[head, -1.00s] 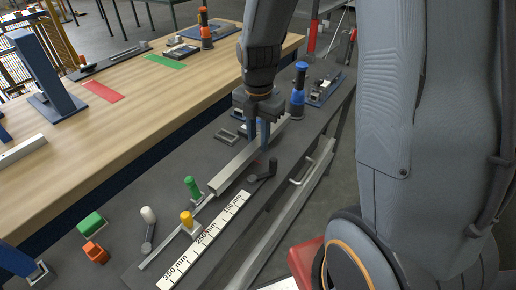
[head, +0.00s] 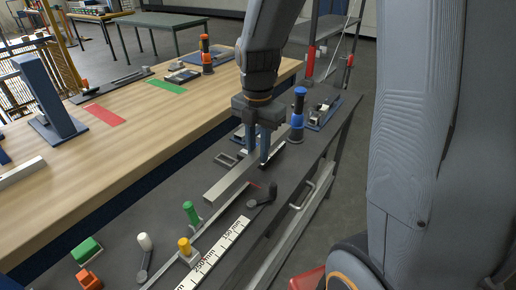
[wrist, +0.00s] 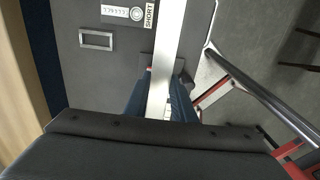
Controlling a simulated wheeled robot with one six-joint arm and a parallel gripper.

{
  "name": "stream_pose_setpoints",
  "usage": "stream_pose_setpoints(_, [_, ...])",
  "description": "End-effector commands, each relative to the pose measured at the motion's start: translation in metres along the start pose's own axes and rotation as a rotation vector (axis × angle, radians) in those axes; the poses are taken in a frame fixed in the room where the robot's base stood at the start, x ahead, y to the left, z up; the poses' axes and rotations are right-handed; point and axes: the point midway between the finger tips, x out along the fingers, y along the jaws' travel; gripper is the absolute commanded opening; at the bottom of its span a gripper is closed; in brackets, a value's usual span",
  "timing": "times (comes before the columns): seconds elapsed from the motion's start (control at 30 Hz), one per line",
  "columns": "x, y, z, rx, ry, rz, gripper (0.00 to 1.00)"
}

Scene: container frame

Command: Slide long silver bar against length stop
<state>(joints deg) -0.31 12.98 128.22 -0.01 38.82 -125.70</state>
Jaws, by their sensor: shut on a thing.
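The long silver bar (head: 230,181) lies lengthwise over the dark bench beside the scale. My gripper (head: 264,160) is shut on it near its far end. In the wrist view the bar (wrist: 166,65) runs between my blue fingers (wrist: 162,105). The bar's near end is apart from the green-handled pin (head: 191,212) and the yellow-handled pin (head: 184,246) on the rail. I cannot tell which of these is the length stop, or whether the bar touches the surface below. My fingers hide part of its far end.
A white millimetre scale (head: 222,248) runs along the rail. A black lever (head: 262,196) stands right of the bar, and a blue-topped post (head: 298,112) stands beyond. White (head: 144,242), green (head: 86,250) and orange (head: 88,279) parts are at the near left.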

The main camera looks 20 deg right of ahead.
Motion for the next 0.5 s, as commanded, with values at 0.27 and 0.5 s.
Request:
stream_pose_setpoints(0.27, [-0.0002,0.0002,0.0001,0.0,0.0,0.001,0.0])
stream_pose_setpoints(0.5, [-0.0005,0.0002,-0.0075,-0.002,0.0,0.0,0.0])
